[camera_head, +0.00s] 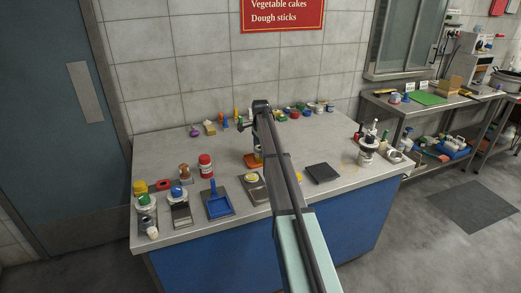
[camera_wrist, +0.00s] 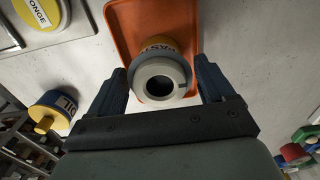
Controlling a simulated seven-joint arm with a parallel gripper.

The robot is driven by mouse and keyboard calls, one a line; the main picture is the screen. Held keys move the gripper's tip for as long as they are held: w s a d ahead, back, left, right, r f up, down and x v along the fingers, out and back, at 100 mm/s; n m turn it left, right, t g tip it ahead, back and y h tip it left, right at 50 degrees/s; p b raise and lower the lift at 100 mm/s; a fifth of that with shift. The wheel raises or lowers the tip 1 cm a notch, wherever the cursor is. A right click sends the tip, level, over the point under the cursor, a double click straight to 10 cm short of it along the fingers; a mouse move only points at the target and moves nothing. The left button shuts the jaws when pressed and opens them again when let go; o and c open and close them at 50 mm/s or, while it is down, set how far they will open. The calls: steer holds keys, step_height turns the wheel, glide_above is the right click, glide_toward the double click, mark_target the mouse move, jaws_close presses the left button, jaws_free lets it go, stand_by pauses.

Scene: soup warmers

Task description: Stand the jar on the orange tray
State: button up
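The jar (camera_wrist: 158,79) has a grey ring-shaped top with a dark centre and a yellow label partly reading "PAST". It is over the orange tray (camera_wrist: 120,22) in the wrist view. The jar looks upright. Its base is hidden by its own top, so I cannot tell whether it touches the tray. In the head view my gripper hides much of the jar, and the orange tray (camera_head: 250,161) shows beside it.
A blue jar labelled "OIL" (camera_wrist: 50,110) stands left of my gripper in the wrist view. A yellow-lidded "SPONGE" container (camera_wrist: 38,10) is at upper left. In the head view, a dark pad (camera_head: 322,173) is bare, a blue scoop (camera_head: 218,205) lies in front, and several small items line the back edge.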

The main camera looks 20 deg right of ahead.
step_height(320, 180, up, 12)
steer(key=shift+r, duration=0.15)
stand_by(0.7)
stand_by(0.4)
